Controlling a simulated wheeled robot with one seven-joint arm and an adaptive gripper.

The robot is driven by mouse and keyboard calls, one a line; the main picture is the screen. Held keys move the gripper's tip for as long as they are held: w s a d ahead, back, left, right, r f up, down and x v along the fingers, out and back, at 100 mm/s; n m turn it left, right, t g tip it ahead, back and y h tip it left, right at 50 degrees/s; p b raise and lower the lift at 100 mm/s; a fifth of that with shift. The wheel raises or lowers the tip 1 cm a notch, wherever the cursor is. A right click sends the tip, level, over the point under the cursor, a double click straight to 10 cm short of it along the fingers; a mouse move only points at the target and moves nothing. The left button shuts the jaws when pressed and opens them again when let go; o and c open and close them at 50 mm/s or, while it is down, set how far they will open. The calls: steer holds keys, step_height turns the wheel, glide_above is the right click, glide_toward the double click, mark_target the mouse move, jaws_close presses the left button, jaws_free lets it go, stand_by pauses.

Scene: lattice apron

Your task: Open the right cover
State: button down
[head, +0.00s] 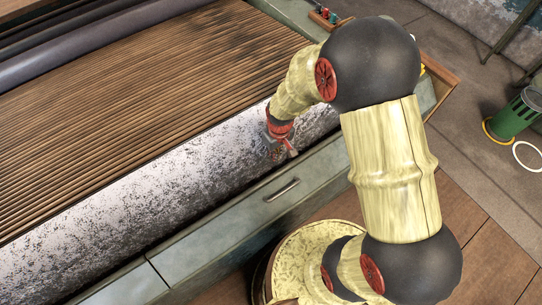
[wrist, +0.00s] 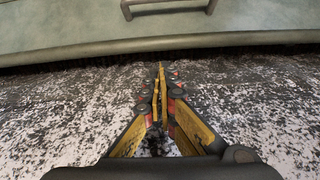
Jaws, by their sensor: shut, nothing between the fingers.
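The right cover (head: 255,207) is a long grey-green panel along the front of the machine, and it looks shut. Its metal bar handle (head: 282,190) is near the middle of the panel. The handle also shows at the top edge of the wrist view (wrist: 168,14), partly cut off. My gripper (head: 291,150) is above the white speckled surface behind the panel, apart from the handle. In the wrist view my gripper (wrist: 161,72) has its yellow and black fingers together and empty, pointing towards the panel.
A wide wooden slatted apron (head: 150,85) lies behind the speckled roller-like surface (head: 150,190). Another front panel (head: 125,290) adjoins at the lower left. A green bin (head: 515,115) stands at the far right. Floor between bin and machine is clear.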

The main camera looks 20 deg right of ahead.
step_height(320, 180, down, 10)
steer(key=w+b, duration=0.1)
steer(key=b, duration=0.3)
steer(key=shift+a, duration=0.15)
steer(key=shift+w+r, duration=0.1)
